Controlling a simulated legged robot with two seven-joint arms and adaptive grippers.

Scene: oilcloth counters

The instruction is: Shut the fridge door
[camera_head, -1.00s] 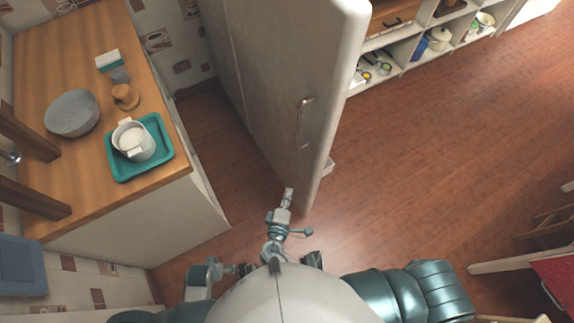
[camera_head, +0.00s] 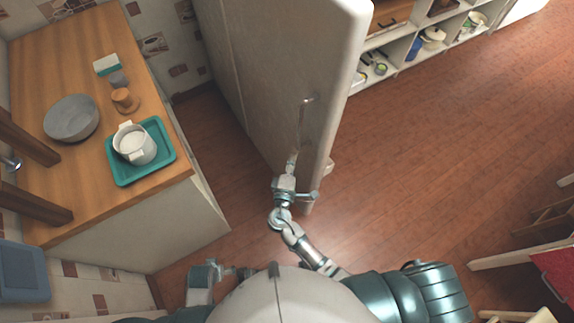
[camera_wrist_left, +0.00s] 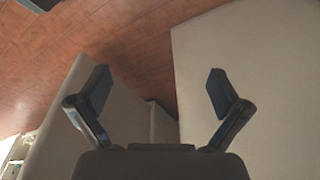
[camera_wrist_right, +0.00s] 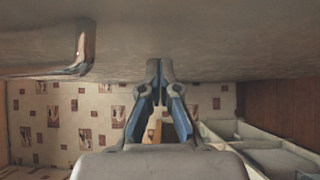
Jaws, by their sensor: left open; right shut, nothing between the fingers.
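The fridge door (camera_head: 275,75) is a tall pale panel in the middle of the head view, with a rounded light edge on its right. A slim metal handle (camera_head: 307,112) is on its face. My right gripper (camera_head: 292,160) is shut and empty, close to the door face by the handle's lower end. In the right wrist view its closed fingertips (camera_wrist_right: 158,68) reach up to the door surface (camera_wrist_right: 220,40), beside the handle (camera_wrist_right: 85,48); contact is unclear. My left gripper (camera_wrist_left: 158,88) is open and empty in its wrist view. How far the door stands open is unclear.
A wooden counter (camera_head: 60,160) on the left holds a teal tray (camera_head: 115,178) with a white pot (camera_head: 134,144), and a grey bowl (camera_head: 71,118). An open shelf (camera_head: 405,55) stands at the back right. The wooden floor (camera_head: 440,140) right of the door is clear.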

